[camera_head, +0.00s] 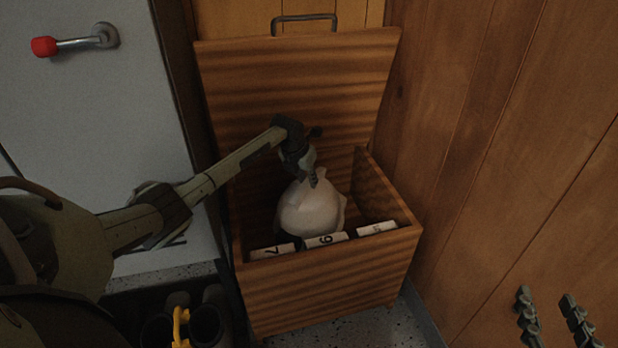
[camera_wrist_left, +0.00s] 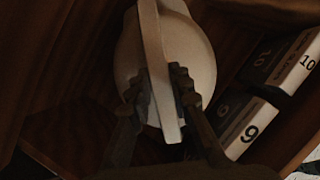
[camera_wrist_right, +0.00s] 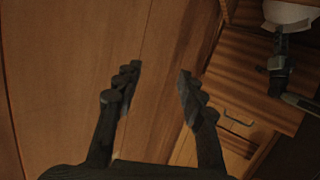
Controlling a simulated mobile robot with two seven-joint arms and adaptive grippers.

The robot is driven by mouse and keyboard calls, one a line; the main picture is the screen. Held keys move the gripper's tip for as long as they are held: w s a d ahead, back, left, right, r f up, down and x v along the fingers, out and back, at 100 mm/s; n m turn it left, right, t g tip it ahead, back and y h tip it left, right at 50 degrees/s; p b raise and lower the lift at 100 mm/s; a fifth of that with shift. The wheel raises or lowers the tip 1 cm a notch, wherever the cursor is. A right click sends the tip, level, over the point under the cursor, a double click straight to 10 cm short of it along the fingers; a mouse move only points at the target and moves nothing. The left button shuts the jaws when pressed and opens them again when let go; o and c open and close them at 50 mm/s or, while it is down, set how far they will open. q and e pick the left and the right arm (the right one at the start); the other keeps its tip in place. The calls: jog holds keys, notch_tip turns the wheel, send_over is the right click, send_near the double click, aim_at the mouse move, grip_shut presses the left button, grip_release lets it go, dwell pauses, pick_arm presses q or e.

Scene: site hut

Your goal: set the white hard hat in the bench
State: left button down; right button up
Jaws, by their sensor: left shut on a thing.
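The white hard hat (camera_head: 309,210) is inside the open wooden bench (camera_head: 330,285), between its walls. My left gripper (camera_head: 312,180) reaches down into the bench and is shut on the hat's edge. In the left wrist view the fingers (camera_wrist_left: 165,95) pinch the rim of the hat (camera_wrist_left: 130,65). Whether the hat touches the bench floor is hidden. The bench lid (camera_head: 300,85) stands raised at the back. My right gripper (camera_wrist_right: 155,85) is open and empty, over by the wooden wall at the lower right of the head view.
Several numbered white-labelled items (camera_head: 325,240) stand along the bench's front inside wall. A pale door (camera_head: 90,120) with a red-tipped handle (camera_head: 45,46) is at left. Dark boots (camera_head: 207,325) stand on the floor left of the bench. Wood panelling (camera_head: 500,130) closes the right side.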

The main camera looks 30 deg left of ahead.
aim_at(308, 194)
pick_arm(q)
notch_tip(308, 194, down, 2)
jog(key=shift+f+b, duration=0.2)
jog(key=shift+b, duration=0.8)
notch_tip(308, 194, down, 4)
jog(key=b, duration=0.2)
jog(key=shift+r+b, duration=0.2)
jog(key=shift+b, duration=0.2)
jog(key=shift+f, duration=0.3)
pick_arm(e)
jog(key=s+a+r+t+y, duration=0.1)
jog(key=s+r+t+y, duration=0.1)
jog(key=r+t, duration=0.3)
jog(key=s+a+r+t+y, duration=0.1)
jog(key=r+t, duration=0.4)
jog(key=r, duration=0.6)
jog(key=shift+s+r+t+y, duration=0.35)
jog(key=shift+s+y, duration=0.35)
jog(key=shift+s, duration=0.2)
pick_arm(q)
jog(key=shift+f+b, duration=0.5)
jog(key=shift+b, duration=0.15)
pick_arm(e)
jog(key=shift+f, duration=0.4)
pick_arm(q)
jog(key=c, duration=1.4)
grip_release()
jog(key=shift+o, duration=0.4)
jog(key=shift+f, duration=0.1)
